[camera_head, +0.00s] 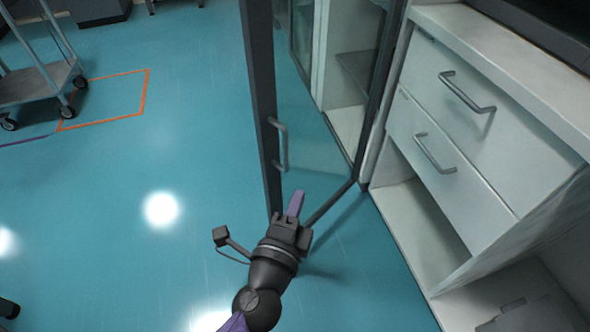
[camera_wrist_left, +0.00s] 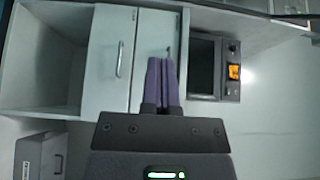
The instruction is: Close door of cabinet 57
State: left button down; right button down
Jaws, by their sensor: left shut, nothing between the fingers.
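The cabinet door (camera_head: 262,115) is a glass panel in a dark frame with a grey bar handle (camera_head: 281,145). It stands open, swung out from the tall cabinet (camera_head: 346,62) over the floor. No cabinet number is readable. My left gripper (camera_head: 296,196) has its purple fingers together and empty. In the head view it overlaps the door's lower part, below the handle; I cannot tell whether it touches the door. In the left wrist view the shut fingers (camera_wrist_left: 162,62) point toward white drawer fronts, and the glass door is not clearly seen there. My right gripper is not in view.
A white drawer unit (camera_head: 470,125) with two bar handles and an open lower shelf stands right of the door. A metal cart (camera_head: 38,82) stands at the far left by an orange floor outline (camera_head: 146,100). The blue floor left of the door is clear.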

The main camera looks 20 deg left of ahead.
pick_arm(q)
jog(key=w+a, duration=0.4)
jog(key=w, duration=0.5)
jog(key=shift+p, duration=0.45)
jog(key=shift+w, duration=0.15)
